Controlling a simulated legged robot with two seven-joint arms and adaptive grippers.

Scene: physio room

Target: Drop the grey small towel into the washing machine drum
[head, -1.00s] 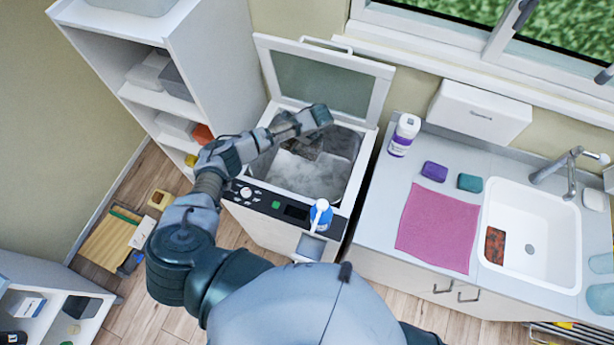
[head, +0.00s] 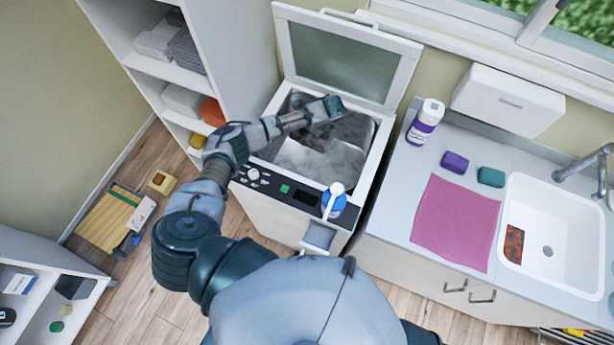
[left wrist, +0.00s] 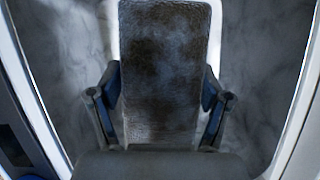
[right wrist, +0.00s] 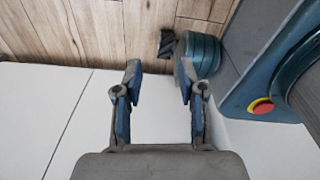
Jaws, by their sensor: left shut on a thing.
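The grey small towel (left wrist: 163,75) is a dark, mottled grey strip between the two fingers of my left gripper (left wrist: 160,88), seen in the left wrist view. My left gripper is shut on it. In the head view my left gripper (head: 322,125) is over the open drum (head: 368,135) of the top-loading washing machine (head: 262,215), with part of the towel (head: 318,138) showing below it. The machine's lid (head: 345,60) stands raised at the back. Whether the towel touches the drum is unclear. My right gripper (right wrist: 157,80) is open and empty in the right wrist view.
A blue bottle (head: 333,203) stands on the machine's front panel. To the right, the counter holds a purple-labelled bottle (head: 425,122), a pink cloth (head: 456,222) and a sink (head: 590,225). A white shelf unit (head: 235,60) is at the left.

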